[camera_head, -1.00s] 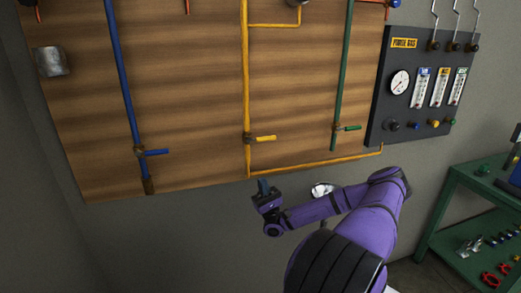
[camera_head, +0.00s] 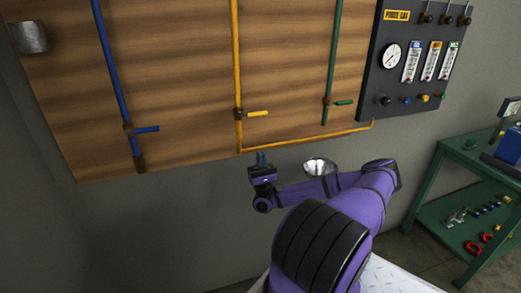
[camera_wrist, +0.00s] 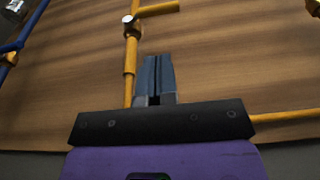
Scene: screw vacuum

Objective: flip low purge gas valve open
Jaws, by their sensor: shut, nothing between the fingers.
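The lower valve on the yellow pipe (camera_head: 237,60) has a yellow handle (camera_head: 258,114), which points right, across the upright pipe. In the wrist view this yellow handle (camera_wrist: 158,9) shows at the top, with its pale round hub left of it. My gripper (camera_head: 261,157) is below and slightly right of the valve, near the board's lower edge. It is apart from the handle. Its two dark fingers (camera_wrist: 154,75) are together, pointing up, with nothing between them.
Blue (camera_head: 147,129) and green (camera_head: 343,102) valve handles stand on either side. A lower yellow pipe (camera_head: 305,139) runs right to the dark PURGE GAS panel (camera_head: 405,60). A green shelf unit (camera_head: 430,190) is at the right. The wooden board (camera_head: 185,75) is flat.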

